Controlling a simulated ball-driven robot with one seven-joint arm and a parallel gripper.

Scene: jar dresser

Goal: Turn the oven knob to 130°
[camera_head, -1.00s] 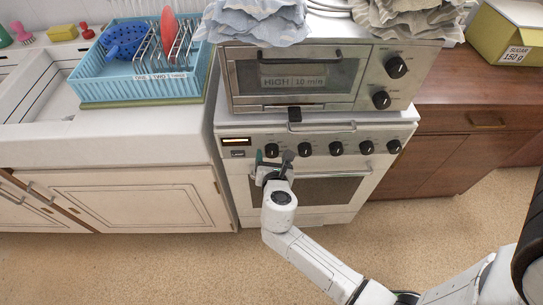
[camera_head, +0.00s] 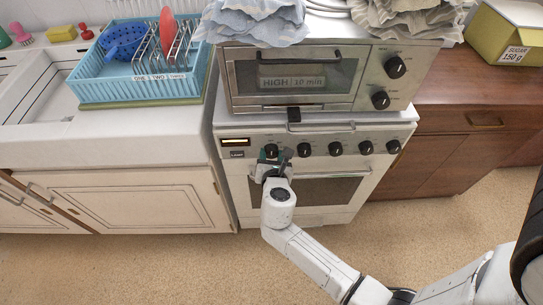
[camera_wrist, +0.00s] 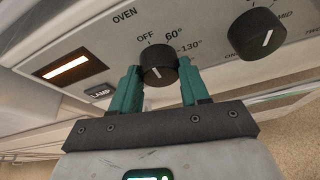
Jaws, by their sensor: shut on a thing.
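The stove below the small oven has a front panel with a row of black knobs. The oven knob (camera_head: 271,150) is the leftmost. In the wrist view the oven knob (camera_wrist: 157,66) sits under the word OVEN, beside marks OFF, 60° and 130°. A short white line shows on its face; I cannot tell exactly which mark it points to. My gripper (camera_wrist: 159,72) has its green fingers on either side of the knob, shut on it. In the head view my gripper (camera_head: 276,161) partly covers the knob's lower side.
A second knob (camera_wrist: 257,35) is close at the right of my fingers. A lit strip (camera_wrist: 74,67) and LAMP button (camera_wrist: 101,92) are at the left. A toaster oven (camera_head: 290,80) stands above.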

